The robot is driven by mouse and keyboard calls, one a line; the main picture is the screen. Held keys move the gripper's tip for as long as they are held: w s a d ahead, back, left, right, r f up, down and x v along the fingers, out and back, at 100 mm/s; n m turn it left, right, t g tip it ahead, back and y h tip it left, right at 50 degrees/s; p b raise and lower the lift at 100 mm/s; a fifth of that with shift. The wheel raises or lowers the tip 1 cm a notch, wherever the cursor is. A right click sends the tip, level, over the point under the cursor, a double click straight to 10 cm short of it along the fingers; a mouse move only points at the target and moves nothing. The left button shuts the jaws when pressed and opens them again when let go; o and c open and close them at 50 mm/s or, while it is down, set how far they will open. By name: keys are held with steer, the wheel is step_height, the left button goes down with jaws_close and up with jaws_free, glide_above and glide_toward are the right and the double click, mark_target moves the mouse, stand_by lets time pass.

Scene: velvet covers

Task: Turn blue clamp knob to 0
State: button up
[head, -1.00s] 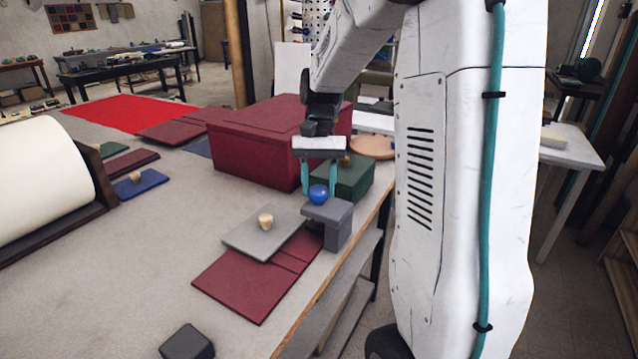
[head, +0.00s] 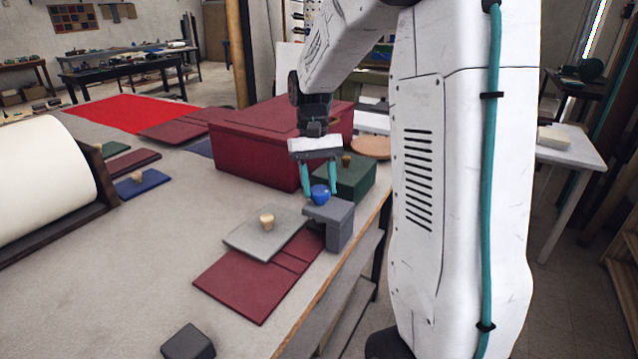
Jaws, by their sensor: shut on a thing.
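The blue clamp knob (head: 320,195) sits on top of the grey clamp block (head: 341,212) at the table's right edge. My gripper (head: 320,191) points down over it, with its two teal fingers on either side of the knob, shut on it. The gripper is slightly tilted. No markings or number on the knob can be made out at this size.
A grey plate with a wooden knob (head: 267,221) lies on dark red boards (head: 235,290) beside the clamp. A green box (head: 345,178) and a large red box (head: 262,150) stand just behind. A dark grey block (head: 188,342) lies at the front.

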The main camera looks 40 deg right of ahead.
steer(key=o, duration=1)
steer(key=shift+c, duration=0.2)
steer(key=shift+w+r, duration=0.1)
steer(key=v, duration=0.7)
steer(key=shift+r, duration=0.3)
steer(key=shift+w, duration=0.1)
steer(key=s+a+n+t+h, duration=0.1)
steer(key=s+a+n+t, duration=0.1)
steer(key=s+a, duration=0.6)
steer(key=s+a+f+n+t, duration=0.1)
steer(key=s+a+n+t, duration=0.1)
steer(key=s+a, duration=0.6)
steer(key=s+t, duration=0.1)
steer(key=s, duration=0.6)
steer(key=shift+f+n+t+h, duration=0.3)
steer(key=shift+f+n+h, duration=0.05)
steer(key=shift+n+h, duration=0.05)
